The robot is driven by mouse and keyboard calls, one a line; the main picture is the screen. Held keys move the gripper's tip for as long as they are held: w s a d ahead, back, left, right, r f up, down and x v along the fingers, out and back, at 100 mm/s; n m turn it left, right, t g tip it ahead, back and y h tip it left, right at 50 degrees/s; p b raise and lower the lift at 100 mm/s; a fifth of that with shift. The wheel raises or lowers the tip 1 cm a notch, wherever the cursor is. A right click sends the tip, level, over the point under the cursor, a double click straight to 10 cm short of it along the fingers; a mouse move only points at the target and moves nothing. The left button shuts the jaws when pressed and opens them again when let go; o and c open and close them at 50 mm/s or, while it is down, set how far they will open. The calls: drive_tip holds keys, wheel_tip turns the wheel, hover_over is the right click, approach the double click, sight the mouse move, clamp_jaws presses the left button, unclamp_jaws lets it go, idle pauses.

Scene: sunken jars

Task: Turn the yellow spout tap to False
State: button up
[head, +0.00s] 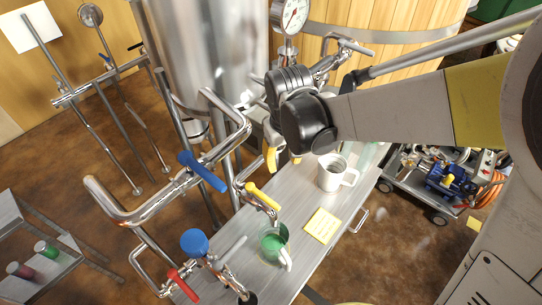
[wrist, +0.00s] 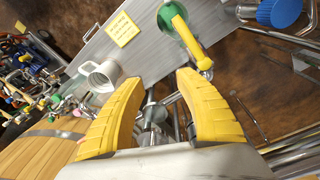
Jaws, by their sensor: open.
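The yellow spout tap has a yellow lever handle (head: 262,195) on a chrome pipe above the metal bench in the head view. In the wrist view the yellow handle (wrist: 190,42) shows at the upper right, ahead of my fingers and apart from them. A green mug (head: 272,243) stands below the tap; it also shows in the wrist view (wrist: 172,20). My gripper (head: 283,159) is open and empty, with yellow fingers, above and behind the handle in the head view. The open fingers fill the lower middle of the wrist view (wrist: 158,80).
A white mug (head: 335,173) and a yellow note (head: 322,226) are on the bench (head: 300,262). A blue lever (head: 202,171), a blue round knob (head: 194,242) and a red lever (head: 184,285) sit on nearby pipes. A steel tank (head: 205,50) and a pressure gauge (head: 293,15) stand close behind.

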sight(269, 199)
drive_tip(key=s+a+f+n, duration=0.2)
drive_tip(key=s+n, duration=0.1)
drive_tip(key=s+a+f+n+g, duration=0.1)
drive_tip(key=s+n, duration=0.1)
drive_tip(key=shift+s+a+f, duration=0.15)
drive_tip(key=shift+s, duration=0.1)
drive_tip(key=shift+s+f, duration=0.1)
drive_tip(key=shift+f, duration=0.15)
wheel_tip(269, 199, down, 5)
drive_tip(key=b, duration=0.3)
drive_tip(key=shift+r, duration=0.15)
drive_tip(key=shift+b, duration=0.35)
drive_tip(key=shift+f+b, duration=1.15)
drive_tip(key=shift+f, duration=0.2)
drive_tip(key=shift+c, duration=0.6)
